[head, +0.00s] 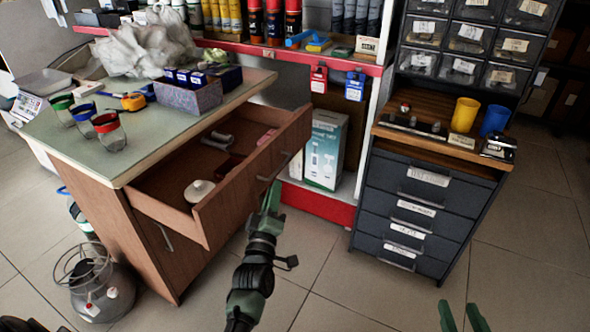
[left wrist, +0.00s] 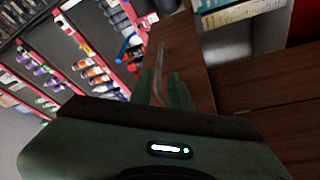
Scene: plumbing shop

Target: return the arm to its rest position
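My left gripper (head: 272,194) is at the front of the open wooden drawer (head: 237,190), right by its metal bar handle (head: 283,165). In the left wrist view, the gripper's two green fingers (left wrist: 163,88) stand close on either side of the thin handle (left wrist: 161,62). I cannot tell whether they grip it or have a small gap. My right gripper (head: 463,317) is at the bottom right edge of the head view, its fingers apart and nothing seen between them.
The drawer holds a pale round lid (head: 199,190) and other small items. The worktop (head: 150,135) above carries jars and a parts box. A dark drawer cabinet (head: 425,205) with yellow and blue cups stands at right. A gas cylinder (head: 100,290) is at lower left. Tiled floor (head: 330,290) is clear between.

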